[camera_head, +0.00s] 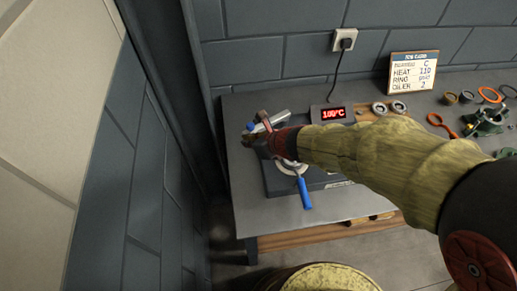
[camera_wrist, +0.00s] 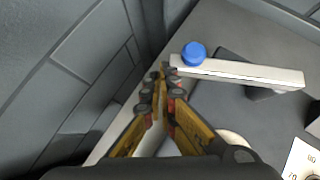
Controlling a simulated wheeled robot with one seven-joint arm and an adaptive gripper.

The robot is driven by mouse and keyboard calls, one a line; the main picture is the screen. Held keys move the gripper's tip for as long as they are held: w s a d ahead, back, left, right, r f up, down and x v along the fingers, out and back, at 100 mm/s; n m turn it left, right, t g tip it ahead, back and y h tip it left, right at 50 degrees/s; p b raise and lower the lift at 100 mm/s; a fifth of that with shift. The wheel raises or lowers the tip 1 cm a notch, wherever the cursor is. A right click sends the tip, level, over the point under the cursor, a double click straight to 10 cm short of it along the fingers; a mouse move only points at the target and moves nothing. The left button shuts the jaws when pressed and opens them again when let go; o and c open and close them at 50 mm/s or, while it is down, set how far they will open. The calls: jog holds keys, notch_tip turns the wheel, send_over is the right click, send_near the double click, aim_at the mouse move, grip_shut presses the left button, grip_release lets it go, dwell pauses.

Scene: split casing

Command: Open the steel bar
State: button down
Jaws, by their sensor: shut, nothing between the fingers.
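The steel bar (camera_wrist: 240,73) is a flat pale metal strip with a round blue knob (camera_wrist: 194,54) near its left end in the wrist view. It lies over a dark block on the dark casing (camera_wrist: 205,110). In the head view the bar (camera_head: 273,122) shows at the back left of the casing, partly behind my gripper. My gripper (camera_wrist: 164,80) is shut and empty, its fingertips just left of the bar's knob end. I cannot tell whether they touch the bar. In the head view my gripper (camera_head: 257,141) hides part of the casing.
A lever with a blue grip (camera_head: 304,192) sticks out at the casing's front. A display reading 100°C (camera_head: 333,114), metal rings (camera_head: 389,108) and a sign (camera_head: 413,71) stand to the right. A dark wall (camera_wrist: 65,70) is close on the left.

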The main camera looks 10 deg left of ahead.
jog(key=shift+w+a, duration=0.75)
jog(key=shift+a, duration=0.25)
jog(key=shift+d, duration=0.1)
